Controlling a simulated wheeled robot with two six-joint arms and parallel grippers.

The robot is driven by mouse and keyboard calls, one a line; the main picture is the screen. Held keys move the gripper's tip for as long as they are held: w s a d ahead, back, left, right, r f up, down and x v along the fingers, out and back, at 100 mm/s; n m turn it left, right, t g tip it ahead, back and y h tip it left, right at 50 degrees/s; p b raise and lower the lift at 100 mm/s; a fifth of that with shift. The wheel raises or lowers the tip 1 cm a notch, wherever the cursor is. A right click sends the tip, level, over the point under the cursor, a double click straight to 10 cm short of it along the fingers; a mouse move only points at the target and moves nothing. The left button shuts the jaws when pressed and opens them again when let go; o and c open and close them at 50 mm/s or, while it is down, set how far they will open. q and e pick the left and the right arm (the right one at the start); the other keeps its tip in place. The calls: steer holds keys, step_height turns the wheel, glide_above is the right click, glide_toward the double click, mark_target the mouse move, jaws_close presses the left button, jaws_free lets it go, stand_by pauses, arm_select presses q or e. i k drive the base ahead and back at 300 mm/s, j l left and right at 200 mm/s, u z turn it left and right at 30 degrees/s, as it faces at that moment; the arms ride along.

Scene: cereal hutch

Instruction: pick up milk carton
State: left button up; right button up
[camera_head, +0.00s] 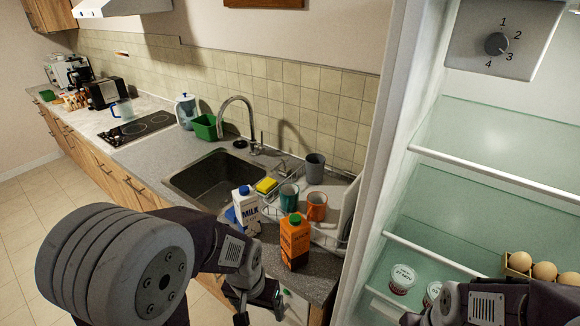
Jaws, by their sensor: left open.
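The milk carton (247,207) is white and blue with a dark blue cap and "MILK" on its side. It stands upright on the counter at the sink's front right corner; my left arm hides its lower part. My left gripper (262,308) is open and empty, pointing down near the counter's front edge. It is lower in the picture than the milk carton and apart from it. My right arm's wrist (470,303) shows at the bottom right; its gripper is out of the frame.
An orange carton (294,243) with a green cap stands right of the milk. Behind are a teal mug (289,197), an orange mug (317,206) and a yellow sponge (266,185). The open fridge (480,185) fills the right side, with eggs (544,270) and tubs (402,279).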

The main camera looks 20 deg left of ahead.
mark_target(246, 208)
steer(key=i+j, duration=0.1)
steer(key=j, duration=0.55)
steer(key=i+j, duration=0.15)
steer(key=j, duration=0.5)
steer(key=i+j+z, duration=0.1)
steer(key=j, duration=0.55)
steer(key=i+j, duration=0.1)
steer(key=j, duration=0.55)
